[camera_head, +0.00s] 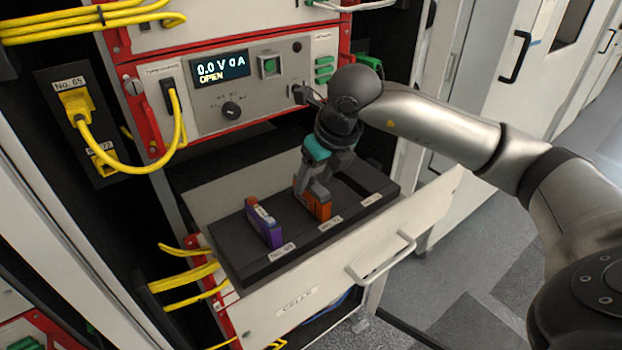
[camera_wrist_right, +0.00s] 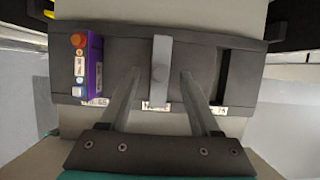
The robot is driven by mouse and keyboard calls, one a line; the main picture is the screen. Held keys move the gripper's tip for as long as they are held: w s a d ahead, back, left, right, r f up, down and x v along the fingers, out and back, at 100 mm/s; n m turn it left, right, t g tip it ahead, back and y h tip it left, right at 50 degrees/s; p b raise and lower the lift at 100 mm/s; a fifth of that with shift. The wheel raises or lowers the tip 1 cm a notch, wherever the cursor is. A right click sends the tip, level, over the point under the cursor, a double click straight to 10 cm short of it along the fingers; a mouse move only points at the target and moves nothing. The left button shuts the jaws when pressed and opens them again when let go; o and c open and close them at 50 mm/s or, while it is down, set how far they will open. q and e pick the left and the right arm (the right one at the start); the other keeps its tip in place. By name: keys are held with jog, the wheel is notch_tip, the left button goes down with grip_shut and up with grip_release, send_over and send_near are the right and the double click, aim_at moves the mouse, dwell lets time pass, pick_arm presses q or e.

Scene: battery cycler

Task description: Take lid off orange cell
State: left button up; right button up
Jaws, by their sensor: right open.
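The orange cell (camera_head: 319,207) stands in the middle slot of the dark tray (camera_head: 345,213) in the open drawer. My right gripper (camera_head: 312,190) is right above it, fingers pointing down, and hides its top in the head view. My right gripper (camera_wrist_right: 160,78) is open there, with one finger on each side of the lid and a gap to both. My left gripper is not in view.
A purple cell (camera_head: 263,222) stands in the left slot, close by. The right slot (camera_wrist_right: 219,80) looks empty. The drawer front with its handle (camera_head: 381,262) is at the near side. The cycler panel (camera_head: 235,85) with yellow cables rises behind the drawer.

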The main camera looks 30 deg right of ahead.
jog(key=shift+c, duration=0.4)
grip_shut()
